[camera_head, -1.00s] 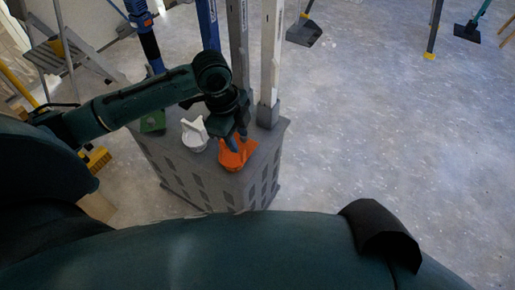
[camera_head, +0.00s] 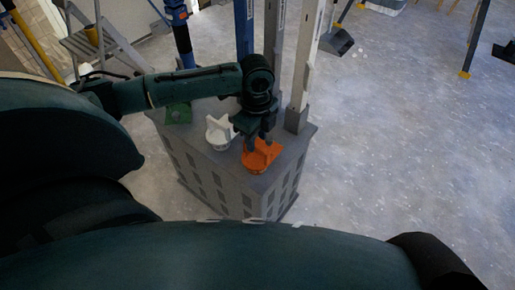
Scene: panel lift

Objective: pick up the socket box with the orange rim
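The orange-rimmed socket box (camera_head: 258,161) stands on the near right part of the top of a grey block stack (camera_head: 288,163). A white socket box (camera_head: 219,134) stands to its left, and a green piece (camera_head: 178,114) lies further left. My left gripper (camera_head: 260,142) points down at the orange box, its fingers at the box's upper part. The fingers look apart, but I cannot tell whether they touch the box. My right gripper is not in view.
Tall blue, grey and white posts (camera_head: 306,60) rise from the back of the stack, close to my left gripper. A stepladder (camera_head: 100,40) stands at the upper left. The speckled floor (camera_head: 400,150) at right is mostly clear.

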